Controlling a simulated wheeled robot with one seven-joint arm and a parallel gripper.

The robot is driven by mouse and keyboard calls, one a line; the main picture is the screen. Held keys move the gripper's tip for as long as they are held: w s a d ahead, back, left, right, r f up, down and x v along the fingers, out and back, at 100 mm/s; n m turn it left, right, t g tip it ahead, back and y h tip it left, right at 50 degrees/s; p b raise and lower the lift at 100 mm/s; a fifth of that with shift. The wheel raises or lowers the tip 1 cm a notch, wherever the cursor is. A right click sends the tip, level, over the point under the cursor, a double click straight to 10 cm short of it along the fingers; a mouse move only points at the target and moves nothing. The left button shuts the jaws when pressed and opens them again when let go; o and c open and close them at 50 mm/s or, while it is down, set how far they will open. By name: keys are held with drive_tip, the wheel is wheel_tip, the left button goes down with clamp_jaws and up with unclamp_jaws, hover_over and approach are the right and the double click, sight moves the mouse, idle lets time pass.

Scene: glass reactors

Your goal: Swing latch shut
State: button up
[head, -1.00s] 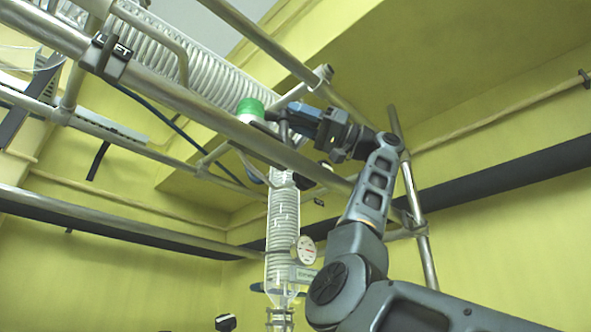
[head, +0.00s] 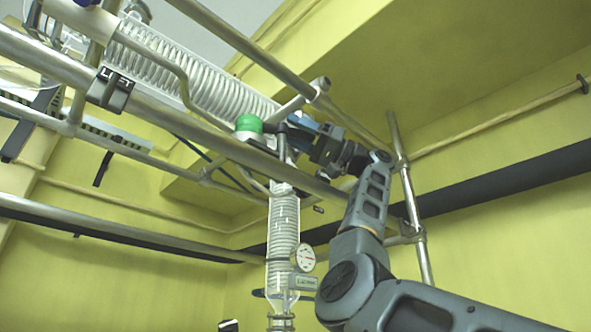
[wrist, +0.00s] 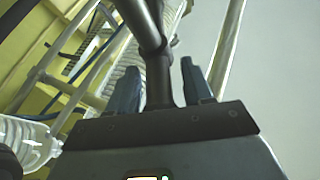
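A dark metal bar (wrist: 158,75), which looks like the latch's handle, runs down between the fingers of my gripper (wrist: 160,66) in the wrist view. Small gaps show on both sides of it, so the fingers look open around it. In the head view, my gripper (head: 297,131) is up beside a dark upright piece (head: 282,143), just right of a green cap (head: 249,124). The latch's pivot and seat are hidden or too small to tell.
A large coiled glass condenser (head: 190,72) slopes at upper left. A vertical glass coil column (head: 284,230) with a gauge (head: 304,257) hangs below. Steel poles (head: 412,215) stand right of my arm.

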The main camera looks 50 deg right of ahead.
drive_tip(key=shift+d+f, duration=0.1)
drive_tip(key=shift+s+d+f, duration=0.15)
drive_tip(key=shift+s+d, duration=0.05)
drive_tip(key=b+v, duration=0.2)
drive_tip(key=v, duration=0.5)
drive_tip(key=shift+c, duration=0.2)
